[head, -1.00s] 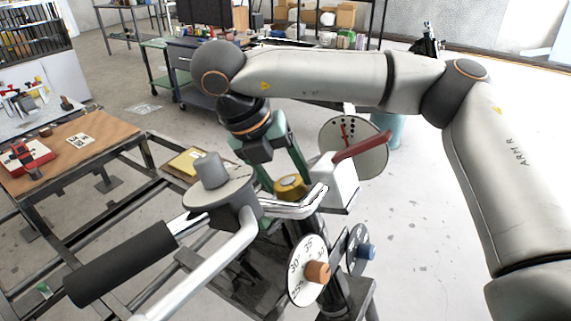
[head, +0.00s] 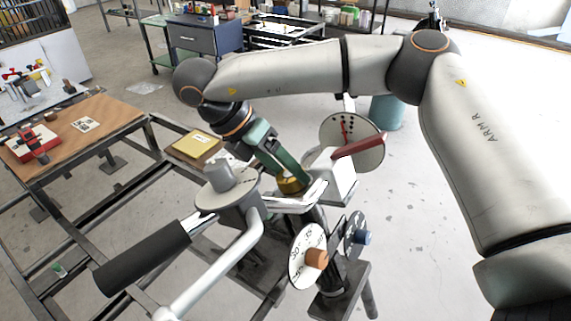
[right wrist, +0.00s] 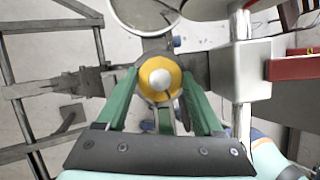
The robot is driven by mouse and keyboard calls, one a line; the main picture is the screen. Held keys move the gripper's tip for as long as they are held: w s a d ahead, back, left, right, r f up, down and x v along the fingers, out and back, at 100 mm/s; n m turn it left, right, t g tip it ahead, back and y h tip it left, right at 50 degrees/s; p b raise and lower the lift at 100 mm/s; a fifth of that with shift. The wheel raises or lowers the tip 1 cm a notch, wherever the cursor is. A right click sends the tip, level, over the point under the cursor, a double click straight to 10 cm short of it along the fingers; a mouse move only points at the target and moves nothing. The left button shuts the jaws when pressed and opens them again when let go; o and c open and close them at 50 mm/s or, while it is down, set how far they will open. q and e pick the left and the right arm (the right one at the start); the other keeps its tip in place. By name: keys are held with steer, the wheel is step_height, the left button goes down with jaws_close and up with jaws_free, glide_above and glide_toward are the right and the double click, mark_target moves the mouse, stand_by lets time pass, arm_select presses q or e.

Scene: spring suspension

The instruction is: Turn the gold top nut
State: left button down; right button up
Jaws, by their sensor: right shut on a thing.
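The gold top nut (head: 289,185) sits at the top of the suspension column, between the grey round plate and the white box. It also shows in the right wrist view as a gold ring around a pale round centre (right wrist: 160,79). My right gripper (head: 284,176) comes down to it at a slant from the upper left. Its green fingers lie on opposite sides of the nut in the right wrist view (right wrist: 160,92) and are shut on it. The fingers partly hide the nut in the head view. My left gripper is not in view.
A round plate with a grey knob (head: 219,178) and a black handlebar grip (head: 143,258) stand left of the nut. A white box (head: 331,176) with a red lever (head: 359,144) is close on the right. Dials with an orange knob (head: 316,258) and a blue knob (head: 362,237) are below.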

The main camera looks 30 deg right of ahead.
steer(key=shift+f, duration=0.15)
steer(key=o, duration=1.4)
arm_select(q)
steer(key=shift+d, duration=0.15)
arm_select(e)
steer(key=shift+a+r, duration=0.15)
steer(key=shift+r, duration=0.15)
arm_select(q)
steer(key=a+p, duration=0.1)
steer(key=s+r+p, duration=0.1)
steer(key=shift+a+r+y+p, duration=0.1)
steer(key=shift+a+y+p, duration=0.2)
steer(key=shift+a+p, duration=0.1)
arm_select(e)
steer(key=v, duration=1.2)
steer(key=shift+w, duration=0.1)
